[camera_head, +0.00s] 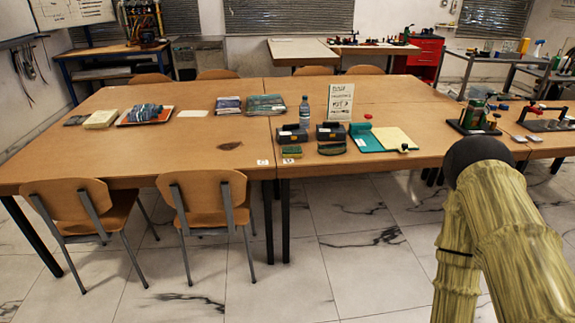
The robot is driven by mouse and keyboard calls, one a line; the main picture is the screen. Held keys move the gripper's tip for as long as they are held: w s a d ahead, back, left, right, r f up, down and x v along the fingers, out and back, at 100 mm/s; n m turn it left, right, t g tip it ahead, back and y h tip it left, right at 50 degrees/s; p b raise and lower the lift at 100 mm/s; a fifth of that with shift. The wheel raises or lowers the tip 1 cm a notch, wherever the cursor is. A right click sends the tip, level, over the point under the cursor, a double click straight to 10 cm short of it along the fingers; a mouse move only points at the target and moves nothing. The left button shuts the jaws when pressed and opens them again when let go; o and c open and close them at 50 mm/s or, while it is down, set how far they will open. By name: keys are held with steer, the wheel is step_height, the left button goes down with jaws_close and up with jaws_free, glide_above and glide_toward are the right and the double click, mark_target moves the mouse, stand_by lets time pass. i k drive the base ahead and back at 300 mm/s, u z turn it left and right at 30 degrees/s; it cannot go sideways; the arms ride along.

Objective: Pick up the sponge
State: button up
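A small green and yellow block that looks like a sponge (291,150) lies near the front edge of the wooden table, just right of the seam between two tabletops. A darker green piece with a light lower edge (331,149) lies just right of it; it could also be a sponge, and it is too small to tell. Two dark boxes stand right behind them. My arm, pale yellow and streaked with a dark rounded joint, fills the lower right of the head view. My gripper does not show.
Behind the sponge stand a dark box (292,134), another box (330,132), a bottle (304,112) and a sign (340,101). A teal board (365,137) lies to the right. Two chairs (208,205) stand at the table's front left. Floor before the sponge is clear.

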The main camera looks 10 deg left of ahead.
mark_target(289, 152)
steer(key=u, duration=0.75)
steer(key=i, duration=1.55)
steer(key=z, duration=0.15)
